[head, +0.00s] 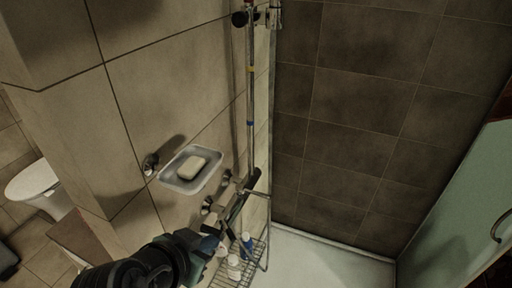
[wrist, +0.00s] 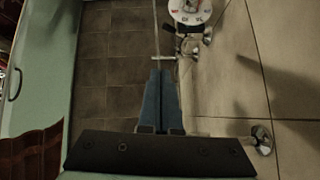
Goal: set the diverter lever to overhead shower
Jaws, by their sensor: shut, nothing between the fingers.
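The shower mixer (head: 228,192) is a metal fitting on the tiled left wall, at the foot of the riser rail. In the wrist view the metal fitting (wrist: 188,45) lies ahead and slightly right of the fingertips. A thin pale bar (wrist: 165,57) reaches left from it, just beyond the tips; it looks like the diverter lever, and I cannot tell whether they touch. A round white plate with red marks (wrist: 196,9) is cut off at the top; its lettering is unreadable. My gripper (wrist: 160,73) is shut and empty. In the head view my gripper (head: 236,208) is beside the mixer, partly covering it.
A soap dish (head: 168,179) holding soap (head: 193,167) juts from the wall left of the mixer. A wire basket (head: 258,262) with bottles hangs below. The riser rail (head: 250,110) runs upward.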

